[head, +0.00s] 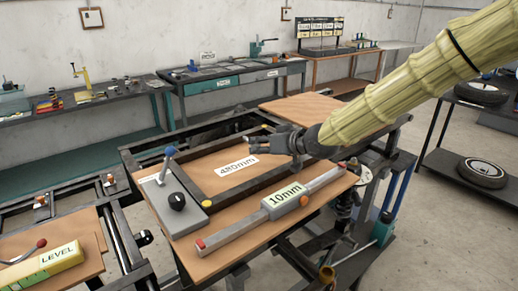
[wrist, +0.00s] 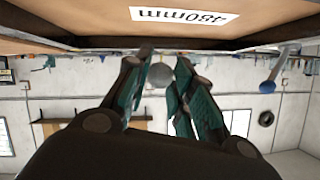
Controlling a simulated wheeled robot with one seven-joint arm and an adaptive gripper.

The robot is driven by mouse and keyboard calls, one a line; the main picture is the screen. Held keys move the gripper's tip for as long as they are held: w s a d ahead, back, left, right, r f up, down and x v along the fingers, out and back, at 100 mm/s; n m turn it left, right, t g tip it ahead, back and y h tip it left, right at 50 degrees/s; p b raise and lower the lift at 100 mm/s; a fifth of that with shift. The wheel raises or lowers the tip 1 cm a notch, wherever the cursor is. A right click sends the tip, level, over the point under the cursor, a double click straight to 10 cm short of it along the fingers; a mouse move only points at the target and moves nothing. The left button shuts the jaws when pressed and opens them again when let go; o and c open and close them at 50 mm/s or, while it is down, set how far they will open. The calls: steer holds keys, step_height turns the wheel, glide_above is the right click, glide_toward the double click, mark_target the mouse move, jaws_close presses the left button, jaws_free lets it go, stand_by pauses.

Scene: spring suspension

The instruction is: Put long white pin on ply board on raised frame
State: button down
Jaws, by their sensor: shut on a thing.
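My gripper (head: 276,141) is low over the ply board (head: 212,178), near the far right part of the black raised frame (head: 246,187). A small pale piece, the long white pin (head: 251,142), shows at my fingertips; most of it is hidden by the fingers. In the wrist view my gripper (wrist: 163,70) is shut on it, and a round grey end (wrist: 160,76) shows between the teal finger pads. The board carries a white 480mm label (head: 238,166), close below my fingers. I cannot tell if the pin touches the board.
A 10mm gauge bar (head: 240,222) lies along the near edge. A grey plate with a blue-knobbed lever (head: 169,152) and black knob (head: 177,201) is at the left. A yellow level (head: 52,260) lies at lower left. A bare wooden panel (head: 303,108) is behind.

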steer(key=shift+w+a, duration=0.15)
steer(key=shift+w, duration=0.95)
steer(key=shift+f+p, duration=0.85)
steer(key=shift+f, duration=0.95)
steer(key=shift+f, duration=0.6)
steer(key=c, duration=1.2)
jaws_free()
